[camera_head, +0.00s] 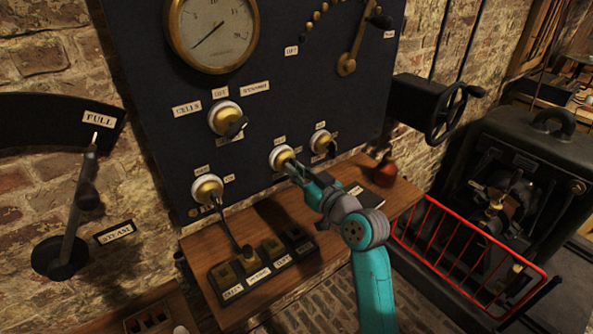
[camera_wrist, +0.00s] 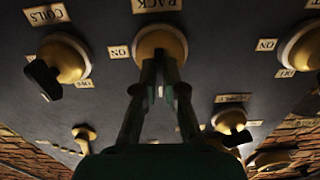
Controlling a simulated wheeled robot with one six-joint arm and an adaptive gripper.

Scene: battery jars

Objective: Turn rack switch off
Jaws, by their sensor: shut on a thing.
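The rack switch (camera_head: 281,157) is a round brass and white switch low on the dark panel. In the wrist view the brass boss of the rack switch (camera_wrist: 160,42) sits under a RACK label (camera_wrist: 157,5), with an ON label (camera_wrist: 118,52) on its left. My gripper (camera_head: 295,171) is at this switch. In the wrist view the two fingers of my gripper (camera_wrist: 160,90) converge and are shut on the switch's lever. The lever is mostly hidden between the fingers, so which way it points cannot be told.
The coils switch (camera_wrist: 62,58) and another switch (camera_head: 207,189) flank it. A larger switch (camera_head: 224,118) and a gauge (camera_head: 211,32) are above. A wooden shelf (camera_head: 345,225) with a labelled block (camera_head: 262,262) lies below. A red rail (camera_head: 465,250) stands at the right.

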